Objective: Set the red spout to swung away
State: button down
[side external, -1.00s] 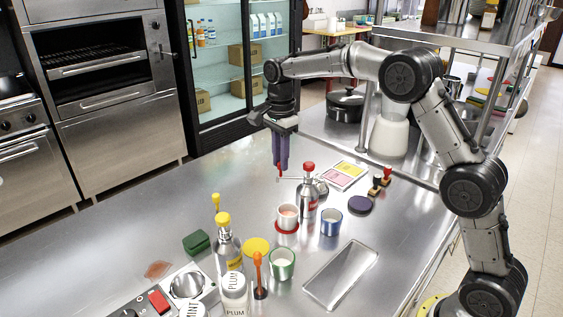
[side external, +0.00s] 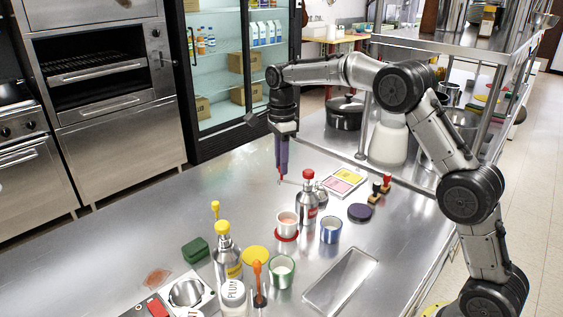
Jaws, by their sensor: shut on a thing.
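A steel bottle with a red cap (side external: 308,203) stands upright on the metal counter. Its thin red-tipped spout (side external: 280,180) points out to the left of the bottle, low under my fingertips. My gripper (side external: 282,168), with purple fingers, points straight down just left of the bottle. It is shut on the spout's red tip, the lower end of which shows below the fingers. The part between the fingers is hidden, and the joint between spout and bottle is too small to make out.
A white cup on a red coaster (side external: 286,239) and a blue cup (side external: 331,229) stand in front of the bottle. A yellow-capped bottle (side external: 226,263) and an orange-tipped stick (side external: 258,282) stand nearer. Pink and yellow pads (side external: 343,181) lie behind right. The counter left of my gripper is clear.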

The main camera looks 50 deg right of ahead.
jog(key=c, duration=0.8)
grip_release()
jog(key=shift+o, duration=0.2)
jog(key=shift+r, duration=0.15)
notch_tip(320, 180, up, 14)
jog(key=shift+f, duration=0.2)
